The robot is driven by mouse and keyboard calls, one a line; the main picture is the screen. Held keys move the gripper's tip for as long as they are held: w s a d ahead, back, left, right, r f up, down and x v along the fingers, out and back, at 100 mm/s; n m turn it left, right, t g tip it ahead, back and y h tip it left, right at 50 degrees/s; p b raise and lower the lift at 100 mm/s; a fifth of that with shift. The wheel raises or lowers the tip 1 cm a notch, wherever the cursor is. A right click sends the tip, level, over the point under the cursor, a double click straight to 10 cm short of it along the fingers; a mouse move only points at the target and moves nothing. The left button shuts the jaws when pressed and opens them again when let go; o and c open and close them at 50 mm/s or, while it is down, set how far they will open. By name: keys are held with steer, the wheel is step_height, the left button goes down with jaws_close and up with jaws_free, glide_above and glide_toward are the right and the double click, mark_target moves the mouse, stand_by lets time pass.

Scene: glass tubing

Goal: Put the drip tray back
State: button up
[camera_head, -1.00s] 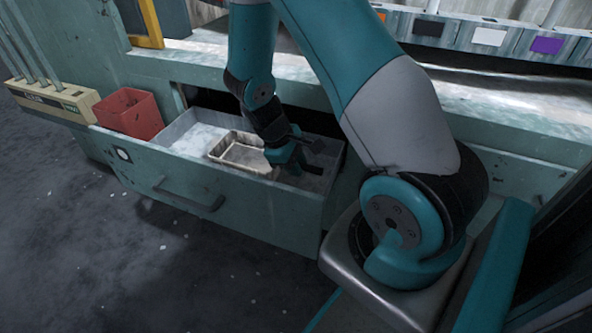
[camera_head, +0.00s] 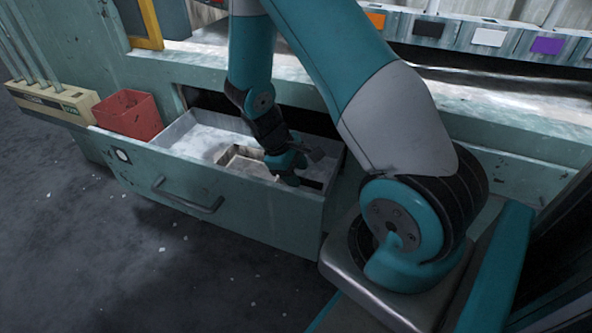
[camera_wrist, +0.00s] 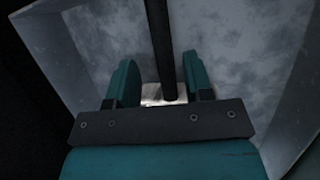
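The drip tray (camera_head: 228,157), shallow and beige, is inside the open drawer (camera_head: 250,222), near its middle. My gripper (camera_head: 287,168) reaches down into the drawer at the tray's right side and hides that part of it. In the wrist view my gripper's two teal fingers (camera_wrist: 160,85) stand apart. A dark narrow bar (camera_wrist: 164,45) and a small bright patch (camera_wrist: 151,92) show between them. I cannot tell whether the fingers touch the tray.
The drawer has a bar handle (camera_head: 188,197) and pale inner walls. A red bin (camera_head: 128,115) and a cream box with tubes (camera_head: 55,103) hang at the left. The workbench (camera_head: 500,112) is above.

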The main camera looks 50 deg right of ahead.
steer(key=shift+r, duration=0.1)
steer(key=shift+r, duration=0.25)
steer(key=p+v, duration=0.5)
steer(key=v, duration=0.7)
steer(key=s+a+r+n+t+y, duration=0.1)
steer(key=s+a+r+t+y, duration=0.25)
steer(key=a+r, duration=0.95)
steer(key=s+a+r+n+y, duration=0.1)
steer(key=s+a+r+y, duration=0.1)
steer(key=s+a, duration=0.3)
steer(key=s+a+r+n+y, duration=0.1)
steer(key=s+a+r+y, duration=0.1)
steer(key=s+a+r, duration=0.2)
steer(key=s+a, duration=0.1)
steer(key=s, duration=0.2)
steer(key=shift+s+a+r, duration=0.25)
steer(key=shift+r, duration=0.15)
